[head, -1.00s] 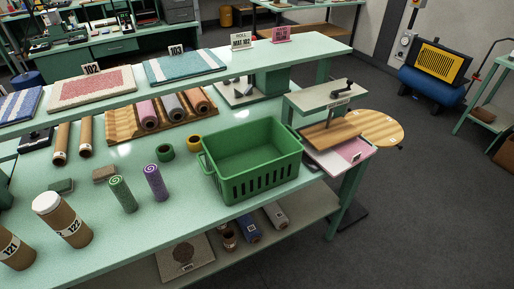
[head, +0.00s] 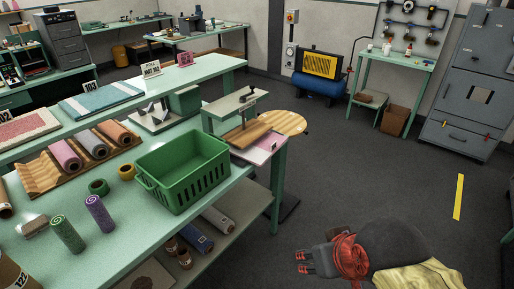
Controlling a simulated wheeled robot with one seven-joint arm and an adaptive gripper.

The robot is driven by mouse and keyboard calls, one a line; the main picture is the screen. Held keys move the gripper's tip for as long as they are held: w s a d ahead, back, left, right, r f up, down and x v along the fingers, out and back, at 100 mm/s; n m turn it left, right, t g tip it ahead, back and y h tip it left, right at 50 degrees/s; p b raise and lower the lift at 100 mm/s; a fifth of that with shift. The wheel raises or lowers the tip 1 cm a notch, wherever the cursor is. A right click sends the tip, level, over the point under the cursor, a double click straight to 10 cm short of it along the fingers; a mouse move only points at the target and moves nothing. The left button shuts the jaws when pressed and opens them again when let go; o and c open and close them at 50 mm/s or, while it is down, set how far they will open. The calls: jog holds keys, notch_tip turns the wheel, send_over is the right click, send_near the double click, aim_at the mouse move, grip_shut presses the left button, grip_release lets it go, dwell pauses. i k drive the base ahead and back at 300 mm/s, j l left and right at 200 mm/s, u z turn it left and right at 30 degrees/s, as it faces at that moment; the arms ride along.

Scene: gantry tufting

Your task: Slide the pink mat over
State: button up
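A pink mat (head: 272,142) lies at the right end of the green workbench, partly under a wooden board (head: 246,134) of a small press-like stand. Only its right part shows, with a small white tag near its front edge. My gripper (head: 300,262) is at the bottom of the head view, over the floor, right of the bench and well apart from the mat. Its red-tipped fingers point left and look spread, with nothing between them. A second mat, reddish pink with a pale border (head: 22,127), lies on the upper shelf at the left.
A green basket (head: 185,172) stands on the bench left of the stand. Green and purple rolls (head: 98,213) stand nearer. A round wooden top (head: 283,122) sits just behind the mat.

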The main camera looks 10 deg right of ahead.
aim_at(259, 152)
jog(key=i+l+u, duration=0.25)
jog(key=i+l, duration=1.3)
